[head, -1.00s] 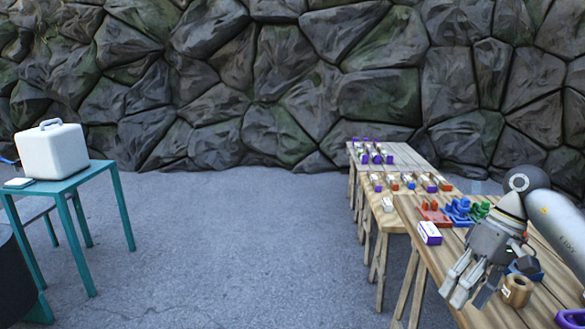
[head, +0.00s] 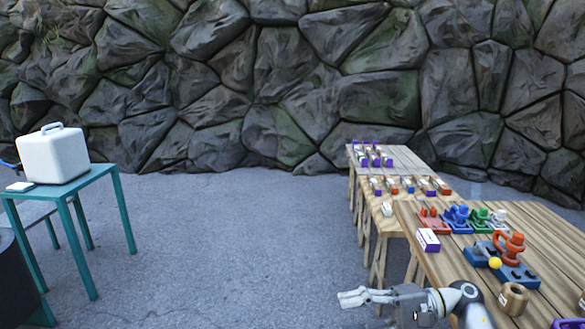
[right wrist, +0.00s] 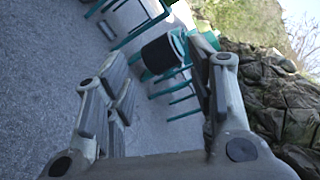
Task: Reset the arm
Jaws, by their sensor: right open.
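My right gripper (head: 352,297) is at the bottom of the head view, over the grey ground to the left of the wooden table (head: 440,267). Its fingers point left and it touches nothing. In the right wrist view the fingers (right wrist: 165,95) are spread apart with nothing between them. My right arm comes in from the bottom edge of the head view. My left gripper is not in view.
On the wooden table are a blue base with a red part (head: 508,250), a brass-coloured cylinder (head: 513,297) and a purple-white box (head: 428,240). A teal table (head: 75,185) with a white case (head: 53,155) stands at left. The middle ground is clear.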

